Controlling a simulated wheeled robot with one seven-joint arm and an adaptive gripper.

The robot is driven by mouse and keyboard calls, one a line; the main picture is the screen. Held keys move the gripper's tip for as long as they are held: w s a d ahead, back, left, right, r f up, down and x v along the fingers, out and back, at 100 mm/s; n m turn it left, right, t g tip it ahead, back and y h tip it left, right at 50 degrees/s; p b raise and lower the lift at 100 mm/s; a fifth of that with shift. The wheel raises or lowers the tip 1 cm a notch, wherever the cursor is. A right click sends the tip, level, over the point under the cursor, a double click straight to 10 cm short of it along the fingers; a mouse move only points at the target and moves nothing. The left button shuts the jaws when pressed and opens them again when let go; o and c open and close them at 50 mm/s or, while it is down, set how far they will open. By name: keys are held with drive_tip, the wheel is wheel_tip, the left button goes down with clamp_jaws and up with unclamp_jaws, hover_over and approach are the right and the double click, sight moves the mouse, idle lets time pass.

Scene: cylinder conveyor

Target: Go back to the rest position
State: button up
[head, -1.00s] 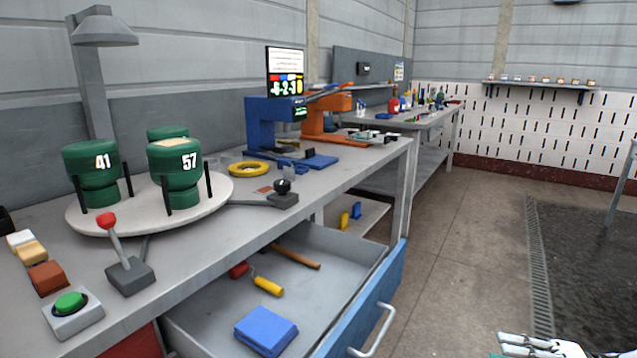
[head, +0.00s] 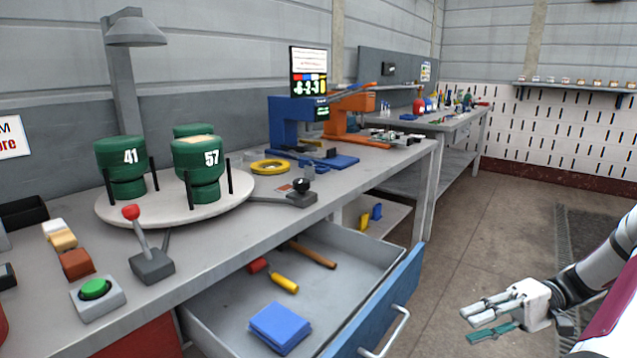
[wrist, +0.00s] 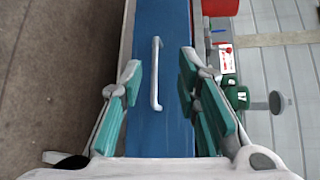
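My gripper (head: 490,318) is at the lower right of the head view, out over the floor and to the right of the open drawer. In the wrist view my gripper (wrist: 160,98) shows its two green finger pads wide apart with nothing between them. Beyond the pads lie the blue drawer front (wrist: 174,50) and its pale handle (wrist: 156,75), apart from the fingers. In the head view the drawer (head: 225,312) stands open, with its handle (head: 386,335) at the front.
The drawer holds a blue block (head: 280,327), a yellow-handled tool (head: 284,284) and a hammer (head: 312,254). On the workbench (head: 215,245) stand a round turntable (head: 150,217) with green cylinders, a red-knobbed lever (head: 150,262) and a green button (head: 95,289). The floor (head: 500,230) right of the bench is clear.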

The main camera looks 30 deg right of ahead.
drive_tip(key=w+a+r+n+g+h, duration=0.1)
drive_tip(key=w+a+r+g+h, duration=0.1)
drive_tip(key=a+r+g, duration=0.3)
drive_tip(key=w+a+r+n+g+h, duration=0.1)
drive_tip(key=a+r+h, duration=0.15)
drive_tip(key=a, duration=0.45)
drive_tip(key=w+a+r+n+g+h, duration=0.1)
drive_tip(key=w+a+r+g+h, duration=0.15)
drive_tip(key=a, duration=0.35)
drive_tip(key=s+a+r+n+t+h, duration=0.3)
drive_tip(key=s+a+h, duration=0.5)
drive_tip(key=s+a, duration=0.45)
wheel_tip(320, 180, up, 23)
drive_tip(key=t+p, duration=0.3)
drive_tip(key=p, duration=1.8)
drive_tip(key=shift+w+a+n+t+p, duration=0.3)
drive_tip(key=shift+t, duration=0.05)
